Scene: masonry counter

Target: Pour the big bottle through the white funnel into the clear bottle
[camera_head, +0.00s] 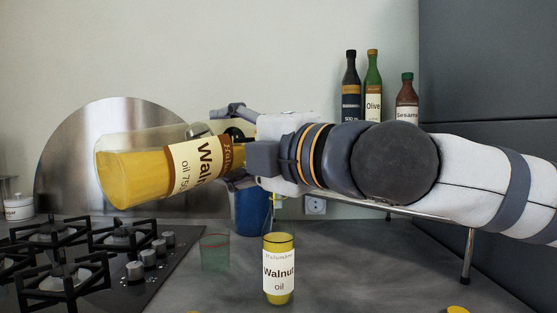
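The big bottle (138,172), labelled walnut oil, lies nearly level in the air, its broad end to the left and slightly lower. Yellow oil lies along its lower side. My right gripper (232,145), coming in from the right, is shut on its right end; the neck is hidden there. A small clear container (279,293) with a walnut oil label and yellow contents stands upright on the counter, below and right of the big bottle. I cannot tell whether it is the clear bottle. No white funnel shows. My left gripper is not in view.
A greenish glass (215,254) stands left of the small container. A blue object (249,213) is behind. A gas hob (95,260) fills the left. Dark bottles (350,85) stand on a raised rack (468,255) at the right. Yellow round things (458,309) show at the bottom edge.

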